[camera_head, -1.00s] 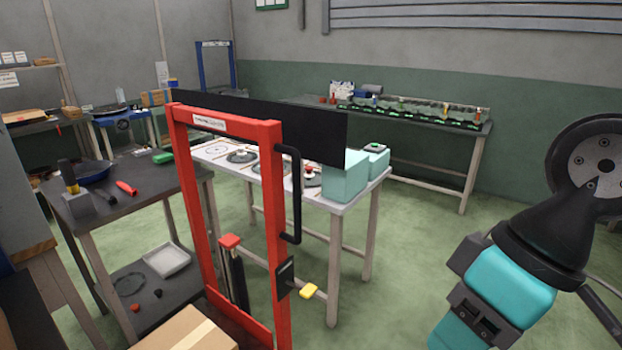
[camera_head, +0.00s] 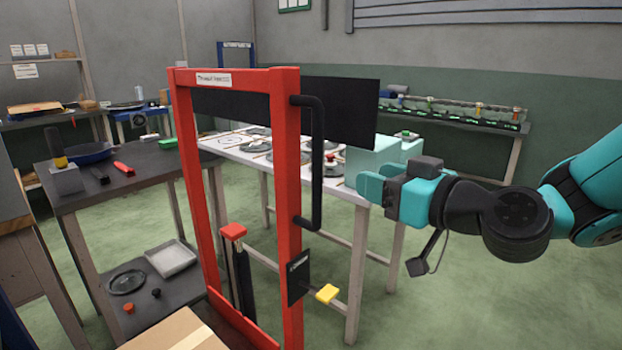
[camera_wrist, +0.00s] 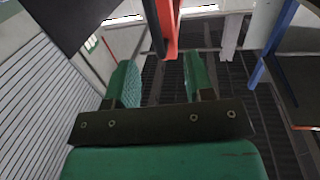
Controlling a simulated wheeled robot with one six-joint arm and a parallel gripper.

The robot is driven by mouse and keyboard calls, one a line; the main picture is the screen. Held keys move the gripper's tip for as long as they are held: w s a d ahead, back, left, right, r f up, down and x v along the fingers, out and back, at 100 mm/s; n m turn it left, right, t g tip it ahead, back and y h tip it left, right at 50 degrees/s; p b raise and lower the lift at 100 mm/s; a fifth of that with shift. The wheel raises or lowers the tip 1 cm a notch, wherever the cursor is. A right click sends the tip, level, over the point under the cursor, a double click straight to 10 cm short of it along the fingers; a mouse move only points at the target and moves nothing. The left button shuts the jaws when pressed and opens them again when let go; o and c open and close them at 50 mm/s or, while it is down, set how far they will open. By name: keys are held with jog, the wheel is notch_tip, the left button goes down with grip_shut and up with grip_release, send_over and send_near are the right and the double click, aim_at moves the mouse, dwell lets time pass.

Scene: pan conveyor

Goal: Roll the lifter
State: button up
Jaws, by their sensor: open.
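The lifter is a tall red frame (camera_head: 288,220) standing upright in the middle of the head view. A black vertical handle (camera_head: 317,165) is fixed to its right post. A yellow pedal (camera_head: 327,293) sticks out low on the right, and a cardboard box (camera_head: 180,332) sits at its base. My gripper (camera_head: 368,187) is open and empty, to the right of the handle and apart from it. In the wrist view, a red post (camera_wrist: 168,30) and a dark bar beside it (camera_wrist: 153,28) show beyond and between my open fingers (camera_wrist: 160,82).
A white table (camera_head: 240,152) with round parts and a teal box (camera_head: 372,155) stands behind the lifter. A dark workbench (camera_head: 130,165) with a pan is on the left. A long bench (camera_head: 460,122) stands along the back wall. Green floor is clear at right.

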aim_at(321, 156)
jog(key=shift+t, duration=0.4)
jog(key=p+x, duration=0.2)
jog(key=x, duration=0.4)
jog(key=p+x, duration=0.3)
jog(key=x, duration=0.2)
jog(key=p+x, duration=0.3)
jog(key=x, duration=0.3)
jog(key=shift+w+d+f, duration=0.2)
jog(key=shift+w, duration=0.4)
jog(key=shift+c, duration=0.2)
jog(key=shift+d, duration=0.1)
grip_shut()
